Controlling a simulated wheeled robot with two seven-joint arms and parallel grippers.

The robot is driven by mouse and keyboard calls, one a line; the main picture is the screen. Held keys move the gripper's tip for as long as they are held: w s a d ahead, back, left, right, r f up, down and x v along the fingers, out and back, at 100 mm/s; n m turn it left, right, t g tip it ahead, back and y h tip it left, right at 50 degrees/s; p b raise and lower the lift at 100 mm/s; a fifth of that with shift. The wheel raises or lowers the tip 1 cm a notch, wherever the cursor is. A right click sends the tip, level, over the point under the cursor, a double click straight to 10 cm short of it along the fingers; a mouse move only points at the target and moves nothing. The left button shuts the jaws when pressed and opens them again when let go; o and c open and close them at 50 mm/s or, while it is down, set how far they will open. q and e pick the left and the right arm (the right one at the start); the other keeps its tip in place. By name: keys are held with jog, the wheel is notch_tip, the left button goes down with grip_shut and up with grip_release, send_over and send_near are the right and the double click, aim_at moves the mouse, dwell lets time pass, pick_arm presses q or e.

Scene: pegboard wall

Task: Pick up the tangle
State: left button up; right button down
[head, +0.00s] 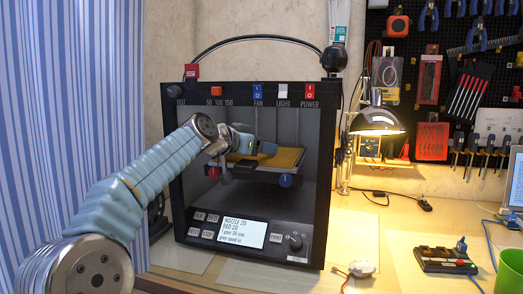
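My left arm comes in from the left and reaches into the black 3D printer (325,150). My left gripper (256,146) is over the printer's orange-yellow bed (285,158), near its back left part. The fingers are small and partly hidden by the wrist, so I cannot tell whether they are open or shut. I cannot make out a tangle clearly; the bed around the gripper is partly covered by my arm. My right gripper is not in view.
The printer's frame closes around the bed at the sides and top. A lit lamp (376,120) stands to its right. A whitish rounded object (361,268) lies on the table in front. A green cup (510,270) is at the right edge.

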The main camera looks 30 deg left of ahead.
pick_arm(q)
jog(key=c, duration=0.6)
jog(key=shift+c, duration=0.2)
